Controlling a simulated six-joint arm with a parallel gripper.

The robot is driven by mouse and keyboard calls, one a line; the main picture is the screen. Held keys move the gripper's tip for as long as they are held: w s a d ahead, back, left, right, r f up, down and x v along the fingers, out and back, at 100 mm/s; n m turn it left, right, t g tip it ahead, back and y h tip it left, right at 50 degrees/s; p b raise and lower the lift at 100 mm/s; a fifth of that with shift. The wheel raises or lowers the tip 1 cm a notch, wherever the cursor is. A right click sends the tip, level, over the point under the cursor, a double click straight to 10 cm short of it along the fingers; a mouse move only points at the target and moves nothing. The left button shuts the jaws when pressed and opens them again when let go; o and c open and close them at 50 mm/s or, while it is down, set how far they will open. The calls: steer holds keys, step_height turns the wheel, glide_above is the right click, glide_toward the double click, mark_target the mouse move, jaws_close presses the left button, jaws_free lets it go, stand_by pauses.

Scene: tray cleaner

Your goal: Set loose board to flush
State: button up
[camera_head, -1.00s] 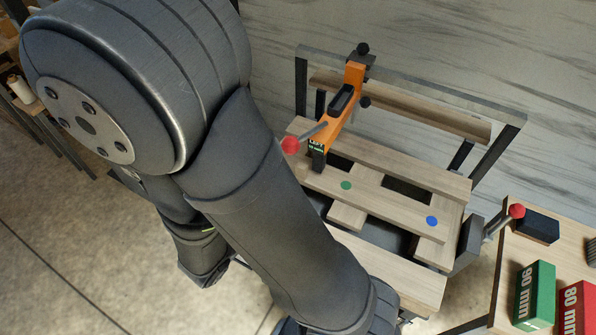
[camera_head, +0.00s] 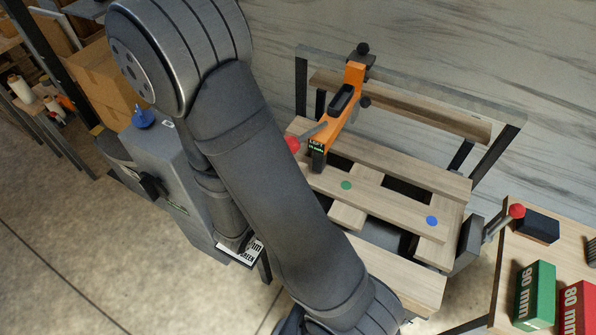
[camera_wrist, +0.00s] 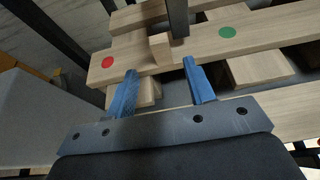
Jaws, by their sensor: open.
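A pale wooden board with a green dot (camera_head: 346,185) and a blue dot (camera_head: 432,221) lies lengthwise across the wooden frame. In the wrist view, this board (camera_wrist: 272,38) also carries a red dot (camera_wrist: 107,63) near its left end. A small wooden block (camera_wrist: 161,48) sits by a dark upright foot at the board. My gripper (camera_wrist: 159,66) is open, with its two blue fingers apart at the board's near edge and nothing clearly held between them. Whether the fingers touch the board cannot be told.
An orange clamp (camera_head: 345,105) stands over the boards, its foot near the dotted board. A red-knobbed lever (camera_head: 517,211) is at the right. Green (camera_head: 535,290) and red (camera_head: 577,305) blocks lie on a side table. A grey cabinet (camera_head: 165,170) stands at the left.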

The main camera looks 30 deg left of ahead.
steer(key=x, duration=0.7)
steer(key=shift+w, duration=0.25)
steer(key=shift+f, duration=0.15)
steer(key=shift+d, duration=0.1)
jaws_close()
